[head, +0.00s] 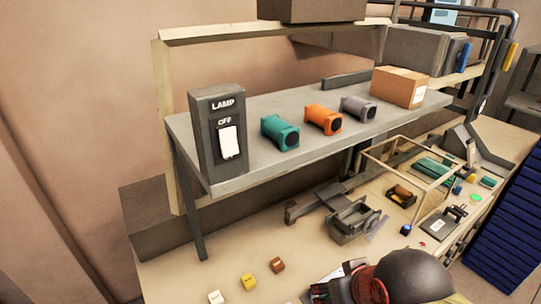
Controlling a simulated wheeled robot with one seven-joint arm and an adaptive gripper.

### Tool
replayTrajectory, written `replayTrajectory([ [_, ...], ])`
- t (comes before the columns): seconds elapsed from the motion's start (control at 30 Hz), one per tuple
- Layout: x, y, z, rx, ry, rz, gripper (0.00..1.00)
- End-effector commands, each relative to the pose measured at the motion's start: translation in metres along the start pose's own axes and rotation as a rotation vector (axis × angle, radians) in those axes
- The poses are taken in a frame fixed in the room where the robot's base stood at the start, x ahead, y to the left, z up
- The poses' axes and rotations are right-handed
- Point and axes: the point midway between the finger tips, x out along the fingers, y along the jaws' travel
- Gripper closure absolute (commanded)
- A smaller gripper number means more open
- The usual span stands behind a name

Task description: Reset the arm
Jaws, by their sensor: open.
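My arm shows at the bottom edge right of centre, as a dark rounded link with a red ring. My gripper (336,279) is at its left end, low over the workbench (185,265), partly cut off by the frame edge. Its dark fingers stand apart, and I see nothing held between them. Pale paper-like material shows beside the fingers. Much of the gripper is hidden by the frame edge and my own arm.
A grey shelf (240,180) above the bench holds a lamp switch box (205,140) reading OFF, teal (279,132), orange (323,119) and grey (358,108) cylinders, and a cardboard box (400,87). White (215,297), yellow (248,281) and brown (278,265) blocks lie left of my gripper. A wire frame (400,165) stands right.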

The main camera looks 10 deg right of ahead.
Motion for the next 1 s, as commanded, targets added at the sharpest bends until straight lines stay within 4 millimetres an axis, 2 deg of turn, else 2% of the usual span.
replayTrajectory([
  [0.03,0.013,0.0,0.007,0.0,-0.001,0.0,0.6],
  [0.6,0.115,0.0,0.062,0.001,-0.001,0.0,0.6],
  [0.73,0.124,0.0,0.066,0.001,-0.001,0.0,0.6],
  [1.0,0.123,0.0,0.066,0.001,0.0,0.0,0.6],
])
